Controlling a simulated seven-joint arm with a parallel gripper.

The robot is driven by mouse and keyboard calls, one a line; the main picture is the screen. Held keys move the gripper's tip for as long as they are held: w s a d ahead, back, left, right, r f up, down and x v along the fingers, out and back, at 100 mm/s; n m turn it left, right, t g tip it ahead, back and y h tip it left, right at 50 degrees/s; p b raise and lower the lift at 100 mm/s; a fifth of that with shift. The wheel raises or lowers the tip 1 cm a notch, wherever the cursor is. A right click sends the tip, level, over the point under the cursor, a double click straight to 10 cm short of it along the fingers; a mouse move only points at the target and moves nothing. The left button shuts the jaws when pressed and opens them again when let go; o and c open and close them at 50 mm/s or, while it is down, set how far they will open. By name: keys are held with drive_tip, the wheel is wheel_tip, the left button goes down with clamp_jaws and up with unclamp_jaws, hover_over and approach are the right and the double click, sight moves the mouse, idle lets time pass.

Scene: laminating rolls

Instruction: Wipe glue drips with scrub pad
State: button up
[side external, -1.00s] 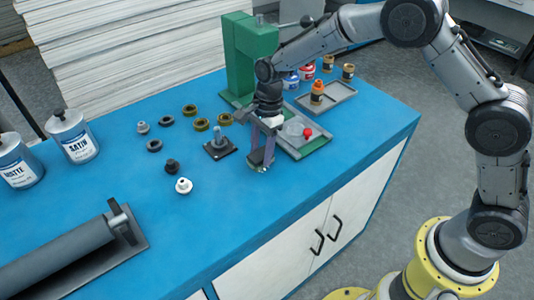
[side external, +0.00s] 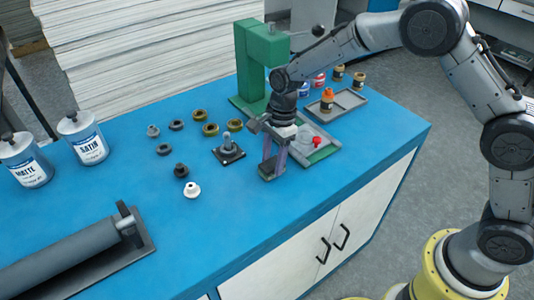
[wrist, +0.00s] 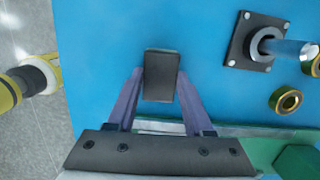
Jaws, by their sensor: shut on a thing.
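My gripper (wrist: 160,90) is shut on a dark grey scrub pad (wrist: 161,76), a small block between its two purple-grey fingers. In the side view my gripper (side external: 273,160) points down low over the blue bench, just in front of the green press. The pad (side external: 267,174) is at or very near the bench top there; I cannot tell whether it touches. No glue drips can be made out in the current views. Any drip under the pad is hidden.
A square plate with a post (side external: 229,154) stands just left of my gripper. Several rings and knobs lie further left. The green press (side external: 253,65) and a grey tray with an orange-capped bottle (side external: 327,100) are behind. The bench front is clear.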

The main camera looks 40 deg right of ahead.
drive_tip(key=s, duration=0.2)
drive_tip(key=shift+s, duration=0.3)
drive_tip(key=shift+w+a, duration=0.1)
drive_tip(key=shift+a, duration=0.2)
drive_tip(key=shift+w, duration=3.85)
drive_tip(key=shift+s, duration=4)
wheel_tip(320, 180, up, 8)
drive_tip(key=shift+w, duration=0.15)
